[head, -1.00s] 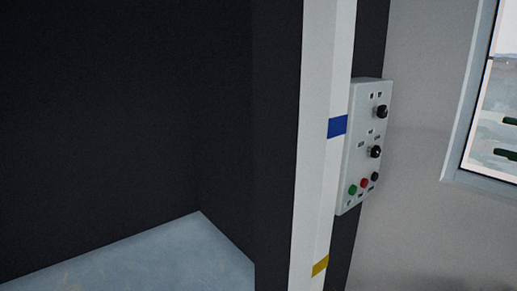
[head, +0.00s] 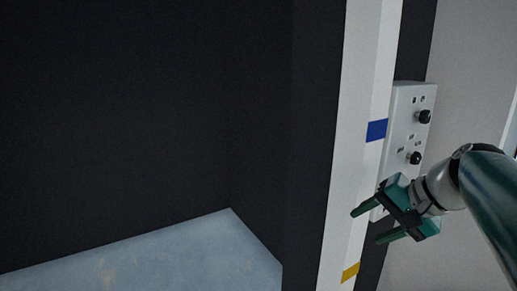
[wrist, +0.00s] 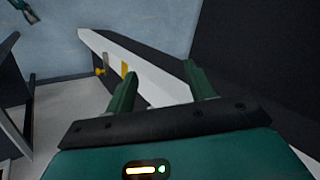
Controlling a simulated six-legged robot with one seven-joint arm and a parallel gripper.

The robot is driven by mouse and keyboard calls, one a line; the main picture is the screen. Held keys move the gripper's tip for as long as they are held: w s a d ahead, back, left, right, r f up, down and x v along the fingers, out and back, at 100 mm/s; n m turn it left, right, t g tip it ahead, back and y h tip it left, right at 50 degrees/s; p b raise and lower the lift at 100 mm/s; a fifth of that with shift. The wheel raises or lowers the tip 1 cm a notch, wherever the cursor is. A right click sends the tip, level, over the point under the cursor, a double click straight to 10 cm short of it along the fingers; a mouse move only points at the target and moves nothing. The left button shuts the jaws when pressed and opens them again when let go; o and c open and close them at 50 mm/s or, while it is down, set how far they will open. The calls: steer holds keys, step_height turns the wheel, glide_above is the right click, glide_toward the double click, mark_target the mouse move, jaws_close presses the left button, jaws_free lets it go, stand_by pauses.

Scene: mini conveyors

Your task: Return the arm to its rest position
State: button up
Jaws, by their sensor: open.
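My gripper (head: 364,226) is in the head view at the right, with its green fingers apart and nothing between them. It shows in front of the white post and the lower part of the control box (head: 405,125), and hides the box's lower buttons. In the wrist view my gripper (wrist: 160,85) is also open and empty, its two fingers pointing toward the white-edged frame. My arm reaches in from the right edge of the head view.
A white post (head: 350,160) with blue and yellow bands stands beside a dark wall (head: 120,120). A pale blue-grey surface (head: 150,262) lies at the lower left. In the wrist view, a dark frame (wrist: 12,110) stands at the left.

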steer(key=s+a+f+n+h, duration=0.5)
steer(key=s+a+f+n, duration=0.2)
steer(key=s+a+f, duration=0.3)
step_height(320, 180, down, 3)
steer(key=shift+s+n+g, duration=0.3)
steer(key=shift+s, duration=0.9)
steer(key=shift+a, duration=0.1)
steer(key=shift+c, duration=0.2)
steer(key=c, duration=0.3)
steer(key=shift+s, duration=0.1)
steer(key=shift+c, duration=0.2)
